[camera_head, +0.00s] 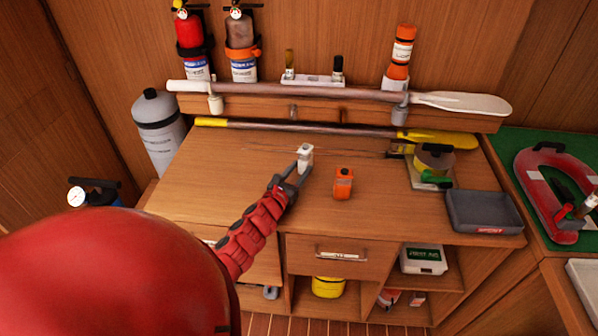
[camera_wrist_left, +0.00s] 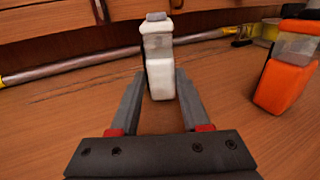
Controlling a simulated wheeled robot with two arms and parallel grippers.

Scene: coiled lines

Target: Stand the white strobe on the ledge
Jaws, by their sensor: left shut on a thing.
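The white strobe (camera_head: 305,156), a small upright block with a clear upper part and a cap, is between the fingers of my left gripper (camera_head: 297,174) over the desk top. It also shows in the left wrist view (camera_wrist_left: 159,72), between the two grey fingers of the shut left gripper (camera_wrist_left: 160,98). Whether its base touches the desk cannot be told. The wooden ledge (camera_head: 325,112) runs along the back wall, beyond the gripper. My right gripper is out of view.
An orange strobe (camera_head: 343,184) stands just right of my left gripper. A white-bladed oar (camera_head: 462,103) runs along the ledge front; a yellow-bladed oar (camera_head: 440,138) lies below. Extinguishers (camera_head: 242,46), a white holder (camera_head: 312,81) and an orange canister (camera_head: 402,55) occupy the ledge. A grey tray (camera_head: 484,212) sits right.

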